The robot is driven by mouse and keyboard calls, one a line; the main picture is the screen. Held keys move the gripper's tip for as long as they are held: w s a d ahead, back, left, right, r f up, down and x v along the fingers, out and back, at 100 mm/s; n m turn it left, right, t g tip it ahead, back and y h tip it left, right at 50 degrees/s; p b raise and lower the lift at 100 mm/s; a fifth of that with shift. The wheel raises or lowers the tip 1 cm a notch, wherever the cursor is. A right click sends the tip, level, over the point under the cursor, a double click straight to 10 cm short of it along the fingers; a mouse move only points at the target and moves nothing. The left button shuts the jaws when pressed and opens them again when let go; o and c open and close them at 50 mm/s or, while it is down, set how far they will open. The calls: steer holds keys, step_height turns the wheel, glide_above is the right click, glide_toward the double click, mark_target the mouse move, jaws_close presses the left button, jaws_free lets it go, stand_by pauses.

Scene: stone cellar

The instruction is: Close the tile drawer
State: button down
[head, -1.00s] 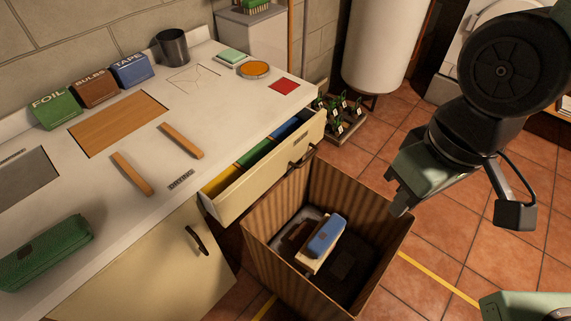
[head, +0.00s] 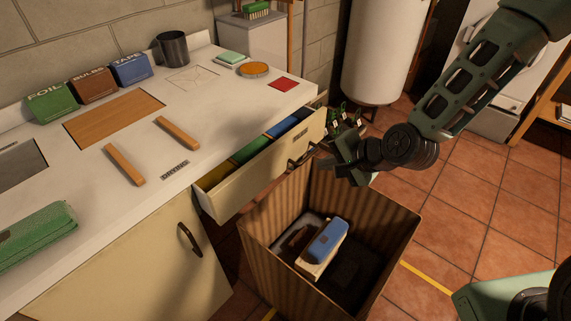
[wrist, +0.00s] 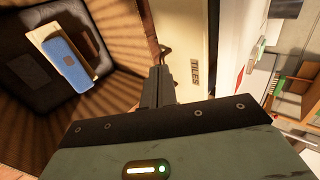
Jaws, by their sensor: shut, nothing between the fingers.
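The tile drawer (head: 262,172) stands pulled out under the counter, with yellow, green and blue contents showing inside. Its cream front carries a dark handle (head: 304,157) near the right end. In the wrist view the drawer front (wrist: 185,28) bears a label reading TILES (wrist: 194,72), and the handle (wrist: 163,52) shows beside it. My gripper (head: 322,163) is shut and empty, close to the right end of the drawer front by the handle. In the wrist view its fingers (wrist: 158,85) point toward the drawer front; I cannot tell whether they touch it.
A tall open cardboard box (head: 385,245) stands on the floor below the drawer, holding a blue item (head: 328,240). The counter (head: 215,120) lies above. A white tank (head: 380,55) and potted plants stand behind.

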steer(key=x, duration=0.4)
steer(key=r+x, duration=0.1)
steer(key=x, duration=0.3)
steer(key=w+a+x, duration=0.1)
steer(key=x, duration=0.3)
steer(key=shift+r, duration=0.35)
steer(key=shift+w+a, duration=0.3)
steer(key=w+a+b, duration=0.1)
steer(key=w+a, duration=0.3)
steer(key=shift+a, duration=0.1)
steer(key=shift+w+a+r, duration=0.15)
steer(key=shift+w+a, duration=0.15)
steer(key=shift+w, duration=0.05)
